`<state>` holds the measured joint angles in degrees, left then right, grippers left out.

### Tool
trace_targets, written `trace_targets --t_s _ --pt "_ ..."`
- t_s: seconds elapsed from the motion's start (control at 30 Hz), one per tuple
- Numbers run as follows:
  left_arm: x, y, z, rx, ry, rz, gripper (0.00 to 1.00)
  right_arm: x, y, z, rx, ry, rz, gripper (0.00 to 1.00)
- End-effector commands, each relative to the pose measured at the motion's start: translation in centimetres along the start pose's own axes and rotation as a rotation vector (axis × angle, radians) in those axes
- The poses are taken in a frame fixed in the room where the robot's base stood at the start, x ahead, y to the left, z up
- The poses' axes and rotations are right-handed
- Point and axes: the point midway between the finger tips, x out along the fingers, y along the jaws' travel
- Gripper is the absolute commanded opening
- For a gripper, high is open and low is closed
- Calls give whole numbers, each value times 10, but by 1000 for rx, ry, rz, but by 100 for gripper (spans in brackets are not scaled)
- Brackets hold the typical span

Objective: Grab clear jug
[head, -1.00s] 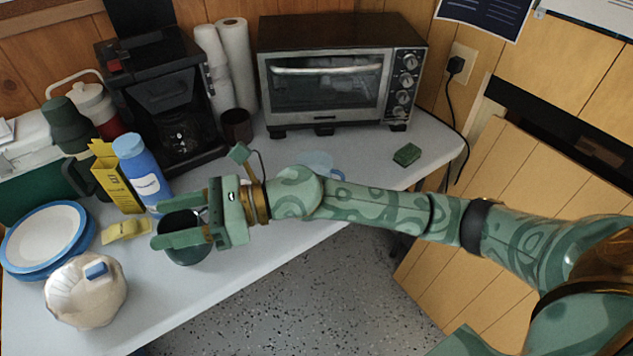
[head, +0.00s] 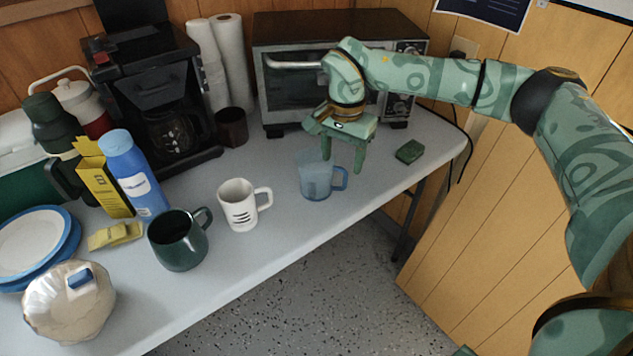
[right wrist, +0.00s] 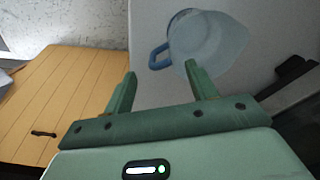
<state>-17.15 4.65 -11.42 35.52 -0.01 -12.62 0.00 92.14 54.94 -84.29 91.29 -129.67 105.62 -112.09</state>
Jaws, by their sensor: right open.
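The clear jug (head: 316,183) is see-through and bluish with a blue handle on its right side. It stands upright on the white table in front of the toaster oven. My right gripper (head: 343,163) is open, with its fingers pointing down just above and behind the jug. In the right wrist view the jug (right wrist: 207,42) lies beyond the fingertips of my gripper (right wrist: 162,76), with its blue handle between the two finger lines. Nothing is between the fingers that I can make out. My left gripper is not in view.
A white mug (head: 238,207) and a dark green mug (head: 177,242) stand left of the jug. A green sponge (head: 409,151) lies to its right. The toaster oven (head: 285,85) is close behind. The table's front edge is clear near the jug.

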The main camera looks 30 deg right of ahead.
Motion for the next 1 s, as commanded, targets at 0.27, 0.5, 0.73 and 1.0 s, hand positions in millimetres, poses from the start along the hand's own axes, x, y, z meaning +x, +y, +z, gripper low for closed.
trace_targets --t_s 0.27,0.5,0.73,1.0 --pt "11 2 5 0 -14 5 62 27 0 0 2 -1 -2 57" --pt "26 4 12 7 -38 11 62 66 0 0 1 -3 3 57" --pt "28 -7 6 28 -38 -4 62 78 -1 0 1 -1 -3 57" --pt "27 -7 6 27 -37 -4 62 77 0 0 1 -1 -3 10"
